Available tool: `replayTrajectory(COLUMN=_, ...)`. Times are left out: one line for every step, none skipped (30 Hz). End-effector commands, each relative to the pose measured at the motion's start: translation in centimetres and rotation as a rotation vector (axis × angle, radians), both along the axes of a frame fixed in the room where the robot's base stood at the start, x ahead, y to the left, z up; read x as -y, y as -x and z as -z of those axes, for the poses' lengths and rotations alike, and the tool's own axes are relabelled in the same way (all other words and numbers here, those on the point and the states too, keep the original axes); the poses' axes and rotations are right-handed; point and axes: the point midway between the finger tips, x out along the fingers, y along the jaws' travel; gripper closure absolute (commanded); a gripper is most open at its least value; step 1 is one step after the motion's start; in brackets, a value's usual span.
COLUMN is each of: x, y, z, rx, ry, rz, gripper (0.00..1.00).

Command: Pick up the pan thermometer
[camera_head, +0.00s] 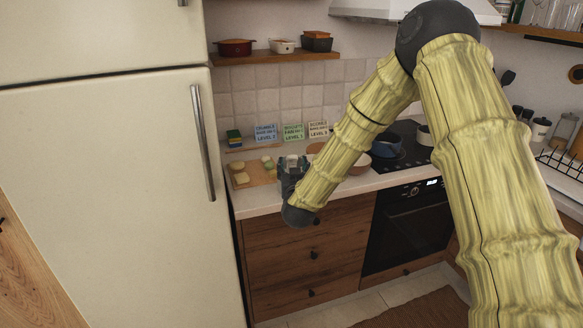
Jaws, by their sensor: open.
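I cannot pick out a pan thermometer in this view. My gripper (292,163) is over the counter (262,200), just right of a wooden board (262,178). It is open, and my forearm and wrist cover much of it and part of the counter behind. A small pale shape shows at the fingertips, too small to identify. A dark blue pot (386,145) stands on the black stove (408,155), to the right of my forearm.
The board bears several pale pieces. Three small signs (292,132) stand against the tiled wall, near a stacked colourful block (234,138). A brownish bowl (361,164) is partly behind my forearm. The fridge (110,170) borders the left, and a shelf (275,56) hangs above.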

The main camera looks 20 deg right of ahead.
Motion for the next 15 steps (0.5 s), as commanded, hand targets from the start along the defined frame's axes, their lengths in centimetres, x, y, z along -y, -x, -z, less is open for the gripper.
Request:
replayTrajectory(x=0.1, y=-0.2, z=-0.1, rx=0.0, ry=0.0, rz=0.0, gripper=0.45)
replayTrajectory(x=0.1, y=-0.3, z=-0.1, rx=0.0, ry=0.0, rz=0.0, gripper=0.45)
replayTrajectory(x=0.1, y=-0.5, z=-0.2, rx=0.0, ry=0.0, rz=0.0, gripper=0.45)
replayTrajectory(x=0.2, y=-0.7, z=-0.2, rx=0.0, ry=0.0, rz=0.0, gripper=0.45)
replayTrajectory(x=0.2, y=-1.0, z=-0.2, rx=-0.001, ry=0.0, rz=0.0, gripper=0.45)
replayTrajectory(x=0.4, y=-1.5, z=-0.3, rx=-0.001, ry=-0.001, rz=0.0, gripper=0.45)
replayTrajectory(x=0.5, y=-1.8, z=-0.4, rx=-0.001, ry=-0.001, rz=0.0, gripper=0.45)
replayTrajectory(x=0.5, y=-2.1, z=-0.4, rx=-0.001, ry=-0.001, rz=0.0, gripper=0.45)
replayTrajectory(x=0.7, y=-2.6, z=-0.4, rx=-0.001, ry=-0.001, rz=0.001, gripper=0.45)
replayTrajectory(x=0.7, y=-2.9, z=-0.4, rx=-0.001, ry=-0.001, rz=0.001, gripper=0.45)
replayTrajectory(x=0.8, y=-3.2, z=-0.4, rx=-0.001, ry=-0.001, rz=0.001, gripper=0.45)
replayTrajectory(x=0.9, y=-3.8, z=-0.4, rx=0.0, ry=-0.001, rz=0.001, gripper=0.45)
replayTrajectory(x=1.0, y=-4.1, z=-0.3, rx=-0.001, ry=-0.001, rz=0.001, gripper=0.45)
replayTrajectory(x=1.1, y=-4.4, z=-0.2, rx=-0.002, ry=-0.001, rz=0.001, gripper=0.45)
replayTrajectory(x=1.1, y=-4.7, z=-0.2, rx=-0.002, ry=-0.001, rz=0.0, gripper=0.45)
